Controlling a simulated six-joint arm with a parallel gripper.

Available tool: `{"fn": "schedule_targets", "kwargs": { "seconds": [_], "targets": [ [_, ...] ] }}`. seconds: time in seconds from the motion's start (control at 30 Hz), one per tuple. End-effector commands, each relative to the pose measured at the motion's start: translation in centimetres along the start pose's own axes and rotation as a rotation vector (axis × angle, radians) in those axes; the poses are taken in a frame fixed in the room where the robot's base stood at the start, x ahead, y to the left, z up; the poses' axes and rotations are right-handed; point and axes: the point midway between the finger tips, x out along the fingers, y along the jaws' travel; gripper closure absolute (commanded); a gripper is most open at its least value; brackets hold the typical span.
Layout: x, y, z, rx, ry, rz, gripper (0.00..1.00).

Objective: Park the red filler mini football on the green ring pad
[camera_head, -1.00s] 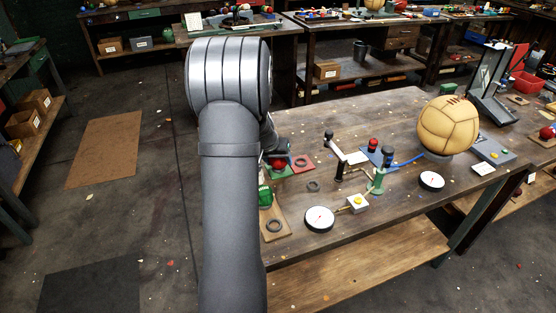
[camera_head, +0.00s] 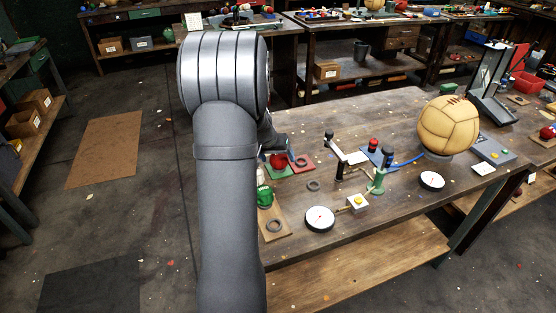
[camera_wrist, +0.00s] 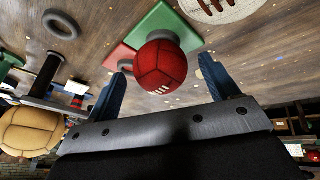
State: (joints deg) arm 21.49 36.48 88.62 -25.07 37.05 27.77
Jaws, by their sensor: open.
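The red ball (camera_wrist: 160,65) sits on the grey ring of the green pad (camera_wrist: 143,31) in the wrist view. The head view also shows the ball (camera_head: 278,160) on the green pad (camera_head: 281,173), partly behind my arm. My gripper (camera_wrist: 166,60) is open, with one blue finger on each side of the ball. Gaps show between the fingers and the ball. In the head view my arm hides most of the gripper.
A red pad (camera_head: 303,161) with a ring lies beside the green pad. A stand with a green base (camera_head: 378,185) and a large tan ball (camera_head: 447,126) stand to the right.

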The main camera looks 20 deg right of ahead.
Motion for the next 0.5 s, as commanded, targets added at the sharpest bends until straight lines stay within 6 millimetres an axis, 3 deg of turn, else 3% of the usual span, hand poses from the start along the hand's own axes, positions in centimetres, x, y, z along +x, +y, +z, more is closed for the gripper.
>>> {"fn": "schedule_targets", "kwargs": {
  "seconds": [0.3, 0.5],
  "targets": [
    [-6.6, 0.0, -0.1, 0.0, 0.004, -0.001, 0.2],
    [-9.1, 0.0, 0.0, 0.0, 0.001, 0.0, 0.2]
  ]
}}
